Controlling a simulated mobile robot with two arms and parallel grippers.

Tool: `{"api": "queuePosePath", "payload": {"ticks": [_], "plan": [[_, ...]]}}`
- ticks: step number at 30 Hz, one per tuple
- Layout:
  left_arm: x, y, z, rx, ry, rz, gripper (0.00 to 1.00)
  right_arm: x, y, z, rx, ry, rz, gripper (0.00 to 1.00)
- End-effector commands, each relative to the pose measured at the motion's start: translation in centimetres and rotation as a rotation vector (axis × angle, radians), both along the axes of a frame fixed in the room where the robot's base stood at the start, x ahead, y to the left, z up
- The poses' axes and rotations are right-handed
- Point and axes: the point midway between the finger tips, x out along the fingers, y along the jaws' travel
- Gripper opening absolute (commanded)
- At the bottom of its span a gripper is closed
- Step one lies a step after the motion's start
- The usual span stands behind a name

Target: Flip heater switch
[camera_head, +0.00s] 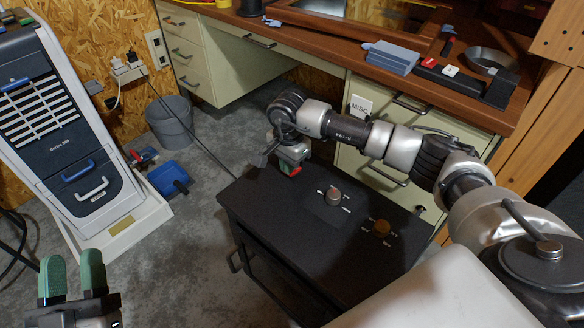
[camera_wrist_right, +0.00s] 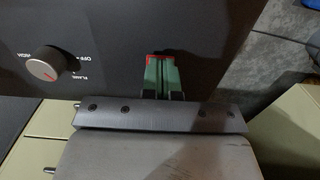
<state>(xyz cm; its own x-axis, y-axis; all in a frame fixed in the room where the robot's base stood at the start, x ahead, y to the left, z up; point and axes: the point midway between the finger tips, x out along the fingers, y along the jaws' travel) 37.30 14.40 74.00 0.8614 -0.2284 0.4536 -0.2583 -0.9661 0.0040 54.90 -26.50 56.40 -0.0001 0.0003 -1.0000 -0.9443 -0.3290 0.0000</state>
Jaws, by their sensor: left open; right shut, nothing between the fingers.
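My right gripper (camera_head: 290,167) is shut and empty, over the far left part of the top. A small red part (camera_head: 296,171), which looks like the switch, shows at its fingertips. In the right wrist view the red part (camera_wrist_right: 163,57) edges the green fingertips (camera_wrist_right: 162,66) and is mostly hidden; contact and switch position cannot be told. My left gripper (camera_head: 73,275) is open and empty, at the lower left.
A desk (camera_head: 330,45) with drawers stands behind the heater, holding a grey-blue box (camera_head: 391,58) and tools. A white-and-grey appliance (camera_head: 70,130) stands at left. A grey bucket (camera_head: 173,122) and blue dustpan (camera_head: 167,178) are on the floor. Floor left of the heater is clear.

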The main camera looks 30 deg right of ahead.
Motion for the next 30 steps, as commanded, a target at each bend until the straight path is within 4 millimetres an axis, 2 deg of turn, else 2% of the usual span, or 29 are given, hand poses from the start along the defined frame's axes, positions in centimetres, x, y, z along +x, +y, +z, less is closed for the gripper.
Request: {"api": "queuePosePath", "payload": {"ticks": [19,30], "plan": [[-0.3,0.0,0.8,-0.017,-0.059,-0.004,0.43,0.0,0.0,-0.2,-0.001,0.000,0.000,0.00],[0.8,0.2,-2.0,0.051,0.183,0.011,0.43,0.0,0.0,1.3,0.000,0.000,-0.001,0.00]]}}
